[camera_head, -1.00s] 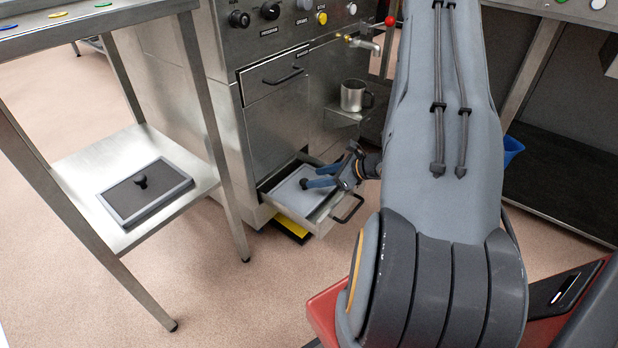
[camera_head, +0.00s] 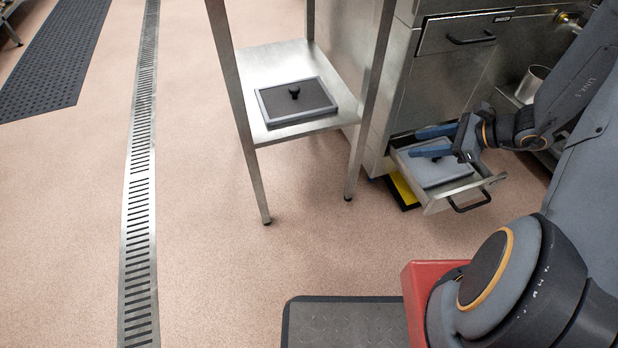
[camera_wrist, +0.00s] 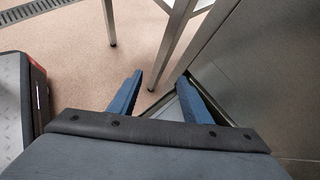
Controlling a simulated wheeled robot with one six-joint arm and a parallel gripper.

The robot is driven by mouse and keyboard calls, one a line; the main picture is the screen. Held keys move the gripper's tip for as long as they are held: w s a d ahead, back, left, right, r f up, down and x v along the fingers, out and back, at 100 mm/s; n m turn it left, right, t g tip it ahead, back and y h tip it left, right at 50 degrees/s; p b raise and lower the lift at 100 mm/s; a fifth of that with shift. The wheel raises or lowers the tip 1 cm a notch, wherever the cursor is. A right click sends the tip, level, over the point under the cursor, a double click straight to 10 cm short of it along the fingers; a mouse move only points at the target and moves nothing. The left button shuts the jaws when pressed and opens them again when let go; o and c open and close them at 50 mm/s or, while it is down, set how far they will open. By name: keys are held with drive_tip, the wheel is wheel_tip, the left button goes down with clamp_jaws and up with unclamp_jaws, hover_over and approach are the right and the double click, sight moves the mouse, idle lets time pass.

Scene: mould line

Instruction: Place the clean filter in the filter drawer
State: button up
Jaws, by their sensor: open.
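The filter drawer (camera_head: 434,207) is pulled out low on the steel machine. A pale, clean-looking filter (camera_head: 444,174) lies flat inside it, its black knob partly hidden by my gripper. My gripper (camera_head: 415,142) is open over the drawer, its two blue fingers apart and pointing left, with nothing held between them. In the wrist view my open gripper (camera_wrist: 160,90) shows floor and table legs between its fingers, and a small part of the drawer by the right finger. A dark-faced filter (camera_head: 296,99) with a grey frame and black knob lies on the low shelf.
The steel shelf (camera_head: 262,133) and its table legs stand left of the drawer. A closed drawer (camera_head: 455,34) is above the open one. A metal mug (camera_head: 531,83) stands to the right. Open floor lies to the left, with a drain grate (camera_head: 139,210).

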drive_tip(key=s+a+r+n+g+h, duration=0.1)
drive_tip(key=s+a+r+n+g, duration=0.2)
drive_tip(key=a, duration=0.4)
drive_tip(key=s+a+r+n+g, duration=0.2)
drive_tip(key=s+a+n, duration=0.25)
drive_tip(key=a, duration=0.25)
drive_tip(key=s+a+r+n+g+h, duration=0.1)
drive_tip(key=s+a+r+n+g, duration=0.15)
drive_tip(key=a+n, duration=0.3)
drive_tip(key=s+a+r+n+t+h, duration=0.1)
drive_tip(key=s+a+r+n+h, duration=0.2)
drive_tip(key=s+n, duration=0.4)
drive_tip(key=s+a+r+n+t+h, duration=0.1)
drive_tip(key=s+a+r+n+h, duration=0.1)
drive_tip(key=s+a+r+n, duration=0.3)
drive_tip(key=s+a+n, duration=0.3)
drive_tip(key=n, duration=0.2)
drive_tip(key=shift+a+r+h, duration=0.25)
drive_tip(key=shift+r+h, duration=0.1)
drive_tip(key=shift+h, duration=0.05)
drive_tip(key=d+r+m+p, duration=0.3)
drive_tip(key=d+r+p, duration=0.7)
drive_tip(key=r+p, duration=0.3)
drive_tip(key=d+r+m+p, duration=0.4)
drive_tip(key=d+r+p, duration=0.7)
drive_tip(key=r+p, duration=0.3)
drive_tip(key=shift+r+h+p, duration=0.2)
drive_tip(key=shift+h+p, duration=0.1)
drive_tip(key=shift+p, duration=0.25)
drive_tip(key=shift+s, duration=0.1)
